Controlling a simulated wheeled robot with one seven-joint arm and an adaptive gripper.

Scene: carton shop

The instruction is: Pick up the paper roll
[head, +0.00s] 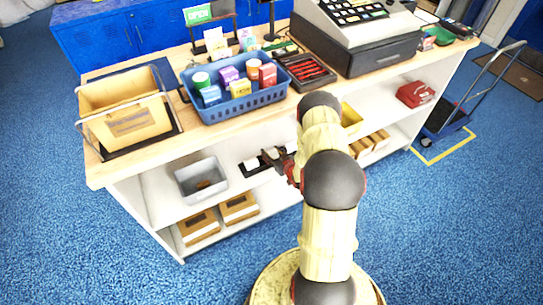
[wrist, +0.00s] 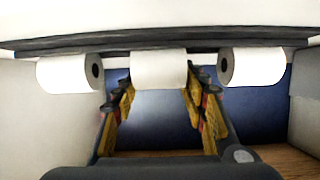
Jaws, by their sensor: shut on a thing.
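Three white paper rolls sit in a row in the wrist view: the left roll (wrist: 68,74), the middle roll (wrist: 158,68) and the right roll (wrist: 252,67). My gripper (wrist: 160,82) is shut on the middle roll, with one yellow-padded finger at each side of it. A dark bar runs behind or along the rolls; whether the middle roll is clear of its support I cannot tell. In the head view, my gripper (head: 278,160) is at the shelf under the counter, beside a white roll (head: 251,163). My arm hides part of this area.
A grey bin (head: 201,180) stands left of the rolls on the same shelf. Brown boxes (head: 239,207) are on the shelf below.

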